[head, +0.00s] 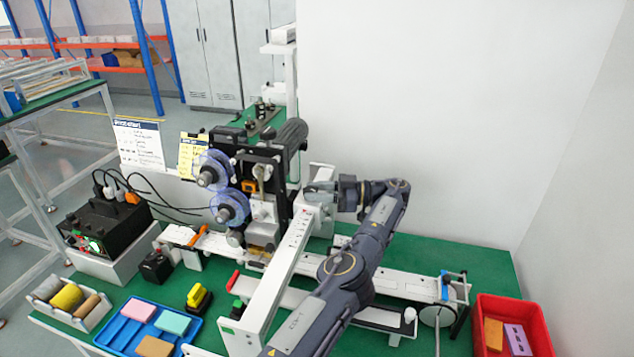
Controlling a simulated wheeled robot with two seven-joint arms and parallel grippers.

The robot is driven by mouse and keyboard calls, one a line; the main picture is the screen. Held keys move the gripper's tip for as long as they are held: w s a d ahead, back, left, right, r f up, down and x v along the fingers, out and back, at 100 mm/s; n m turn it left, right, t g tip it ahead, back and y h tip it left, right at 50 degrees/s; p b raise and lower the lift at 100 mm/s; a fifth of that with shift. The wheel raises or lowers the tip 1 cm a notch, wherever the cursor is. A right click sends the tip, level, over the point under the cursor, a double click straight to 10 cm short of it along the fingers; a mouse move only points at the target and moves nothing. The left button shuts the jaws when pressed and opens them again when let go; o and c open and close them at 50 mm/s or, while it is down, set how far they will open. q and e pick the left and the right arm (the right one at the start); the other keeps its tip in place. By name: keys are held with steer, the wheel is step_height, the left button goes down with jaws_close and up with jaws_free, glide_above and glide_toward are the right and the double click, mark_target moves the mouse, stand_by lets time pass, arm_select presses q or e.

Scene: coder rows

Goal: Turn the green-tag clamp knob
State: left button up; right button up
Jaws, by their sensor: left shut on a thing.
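My left gripper (318,192) is at the right side of the black and white label machine (262,175), at the far end of a long white beam (272,285). Its jaws are shut on a small part there. The jaws largely hide that part, and I cannot make out a green tag on it. A small green patch (227,330) shows on the near end of the beam. Small red and green pieces (237,303) show just left of the beam. My left arm covers part of the bench behind it. My right gripper is not in view.
Two clear-blue reels (214,171) stick out from the machine's front. A blue tray (115,330) with coloured blocks and a yellow-black tool (198,298) lie front left. A black box (103,227) with cables stands left. A red bin (540,330) stands at the right.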

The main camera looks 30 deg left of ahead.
arm_select(q)
steer(key=shift+s, duration=0.1)
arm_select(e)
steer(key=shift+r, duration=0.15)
arm_select(q)
steer(key=o, duration=1)
